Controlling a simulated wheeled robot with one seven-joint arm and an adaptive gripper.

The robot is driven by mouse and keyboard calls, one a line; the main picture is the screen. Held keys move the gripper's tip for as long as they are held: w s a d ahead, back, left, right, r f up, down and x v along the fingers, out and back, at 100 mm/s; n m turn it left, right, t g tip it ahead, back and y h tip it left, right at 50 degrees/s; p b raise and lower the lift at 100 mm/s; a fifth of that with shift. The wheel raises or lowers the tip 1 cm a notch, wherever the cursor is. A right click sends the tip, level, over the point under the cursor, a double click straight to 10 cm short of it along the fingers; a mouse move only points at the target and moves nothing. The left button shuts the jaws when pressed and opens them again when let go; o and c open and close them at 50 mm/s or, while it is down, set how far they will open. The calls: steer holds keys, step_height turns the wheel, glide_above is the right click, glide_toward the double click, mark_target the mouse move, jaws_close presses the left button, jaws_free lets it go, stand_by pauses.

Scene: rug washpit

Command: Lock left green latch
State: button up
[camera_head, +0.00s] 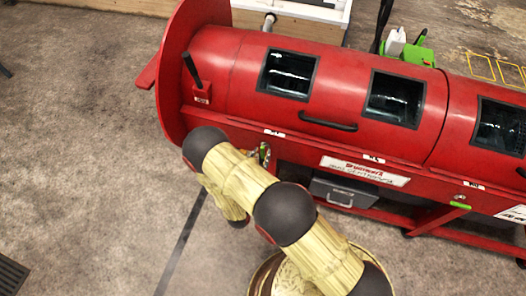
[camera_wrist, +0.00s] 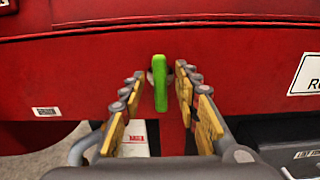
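The left green latch (camera_wrist: 160,84) is a small bright green bar on the front of the red machine. In the wrist view it stands upright, just below the seam under the drum. My gripper (camera_wrist: 159,78) is open, with one finger on each side of the latch. Small gaps show between the latch and both fingertips. In the head view my arm hides most of this latch. A second green latch (camera_head: 460,205) shows farther right on the machine and looks level.
The red machine (camera_head: 240,75) has windowed lids and a black lid handle (camera_head: 328,124). A black lever (camera_head: 191,68) stands at its left end. A grey drawer box (camera_head: 343,192) sits below. The concrete floor (camera_head: 80,120) at left is clear.

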steer(key=shift+x, duration=1.2)
steer(key=shift+c, duration=0.9)
jaws_close()
